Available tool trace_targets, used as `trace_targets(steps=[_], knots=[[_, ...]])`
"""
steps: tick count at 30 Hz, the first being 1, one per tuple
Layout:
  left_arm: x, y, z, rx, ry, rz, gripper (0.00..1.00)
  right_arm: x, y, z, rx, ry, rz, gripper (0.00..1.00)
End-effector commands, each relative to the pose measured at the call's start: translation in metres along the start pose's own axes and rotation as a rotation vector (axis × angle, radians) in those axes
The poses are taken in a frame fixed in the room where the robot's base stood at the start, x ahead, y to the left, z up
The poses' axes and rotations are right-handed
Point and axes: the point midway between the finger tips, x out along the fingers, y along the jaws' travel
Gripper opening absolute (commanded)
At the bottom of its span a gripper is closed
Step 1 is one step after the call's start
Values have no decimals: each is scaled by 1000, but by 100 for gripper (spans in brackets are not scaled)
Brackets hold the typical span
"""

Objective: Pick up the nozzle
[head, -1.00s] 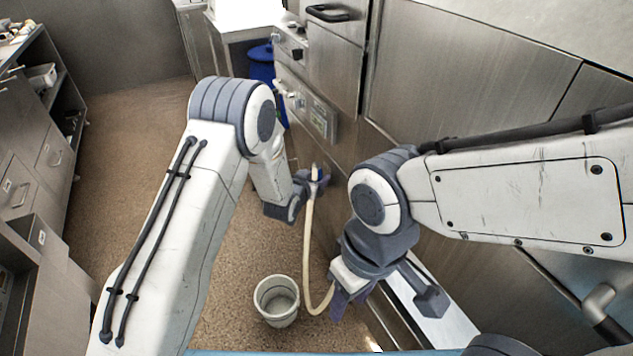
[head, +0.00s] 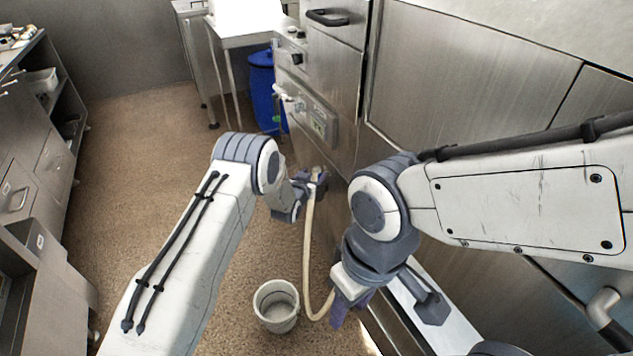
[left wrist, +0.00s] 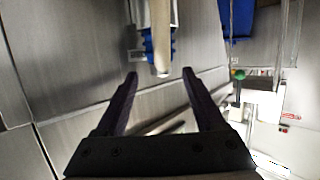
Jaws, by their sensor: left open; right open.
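The nozzle is the pale tip (head: 316,171) of a beige hose (head: 308,235) beside the steel cabinet front. In the left wrist view the pale nozzle (left wrist: 161,35) points down the picture, in front of a blue holder (left wrist: 149,46). My left gripper (left wrist: 160,73) is open, with its two dark fingers apart and the nozzle's end between and just beyond their tips. In the head view my left gripper (head: 314,184) is at the hose's upper end, partly hidden. My right gripper (head: 345,305) is open, low beside the hose's lower loop; whether it touches the hose cannot be told.
A pale bucket (head: 277,306) stands on the floor by the hose's lower loop. Steel cabinets (head: 455,80) line the right side close to my arms. A blue barrel (head: 262,90) stands farther back.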

Motion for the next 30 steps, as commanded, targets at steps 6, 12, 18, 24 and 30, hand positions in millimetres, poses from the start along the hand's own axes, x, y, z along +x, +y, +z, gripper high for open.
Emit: trace_targets(steps=[6,12,18,24,30], knots=[[23,-1,0,1,0,0,71,1,0,0,0,0,0,46],[27,-1,0,1,-1,0,71,1,0,0,0,0,0,46],[27,-1,0,1,-1,0,44,1,0,0,0,0,0,46],[27,-2,0,1,-2,0,0,1,0,0,0,0,0,46],[26,-1,1,1,-4,0,0,1,0,0,0,0,0,46]])
